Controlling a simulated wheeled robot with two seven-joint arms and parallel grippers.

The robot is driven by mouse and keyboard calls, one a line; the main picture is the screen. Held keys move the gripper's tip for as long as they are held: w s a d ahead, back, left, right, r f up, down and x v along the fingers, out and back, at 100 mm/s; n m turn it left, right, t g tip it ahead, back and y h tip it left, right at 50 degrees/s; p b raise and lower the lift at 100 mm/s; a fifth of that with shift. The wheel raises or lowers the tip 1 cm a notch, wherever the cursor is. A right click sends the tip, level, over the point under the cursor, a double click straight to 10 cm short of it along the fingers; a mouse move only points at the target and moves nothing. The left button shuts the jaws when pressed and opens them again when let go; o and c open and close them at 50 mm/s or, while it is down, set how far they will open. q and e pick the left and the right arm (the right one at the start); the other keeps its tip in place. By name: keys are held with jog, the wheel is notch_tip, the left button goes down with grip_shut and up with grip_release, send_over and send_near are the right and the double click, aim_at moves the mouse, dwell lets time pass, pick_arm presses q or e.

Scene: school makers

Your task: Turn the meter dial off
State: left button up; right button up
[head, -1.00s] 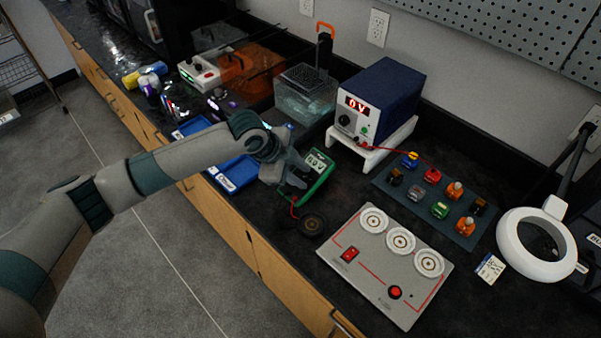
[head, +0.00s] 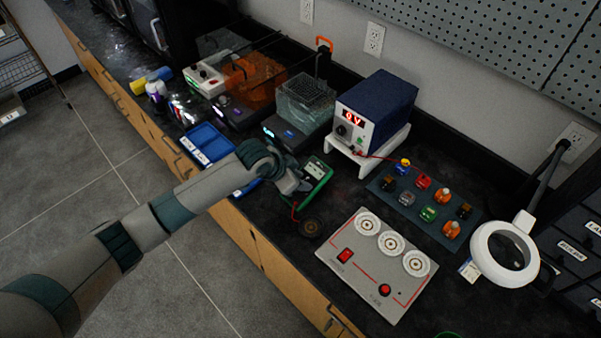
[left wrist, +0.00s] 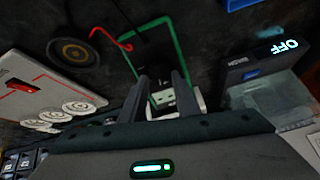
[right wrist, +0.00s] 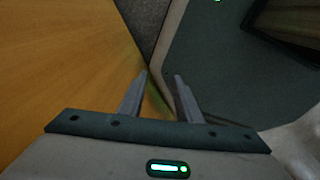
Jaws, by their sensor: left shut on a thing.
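The meter, with a green frame (head: 327,181) and a pale display (head: 315,169), lies on the dark bench in the head view. Its green frame also shows in the left wrist view (left wrist: 171,40), with the display (left wrist: 162,98) beyond the fingers. My left gripper (head: 302,186) is over the meter's face. In the left wrist view its two fingers (left wrist: 161,80) are a little apart and closed on the meter's dial, which they mostly hide. The dial's setting cannot be read. My right gripper (right wrist: 162,74) is open and empty, near wooden cabinet fronts.
A grey panel (head: 345,275) with white dials and red switches lies right of the meter. A black round piece (head: 311,228) is in front. A power supply (head: 378,105) on a white stand (head: 365,158) stands behind. Blue trays (head: 190,137) and a magnifier lamp (head: 482,245) flank the area.

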pick_arm(q)
jog(key=shift+r+n+p, duration=0.1)
jog(key=shift+n+p, duration=0.85)
jog(key=shift+n, duration=0.55)
jog(key=o, duration=1)
jog(key=shift+a, duration=0.1)
jog(key=b+v, duration=0.1)
jog(key=v, duration=0.4)
jog(key=b+v, duration=0.1)
jog(key=v, duration=0.5)
jog(key=b+v, duration=0.1)
jog(key=v, duration=0.5)
jog(key=shift+s+d, duration=0.25)
jog(key=shift+s, duration=0.1)
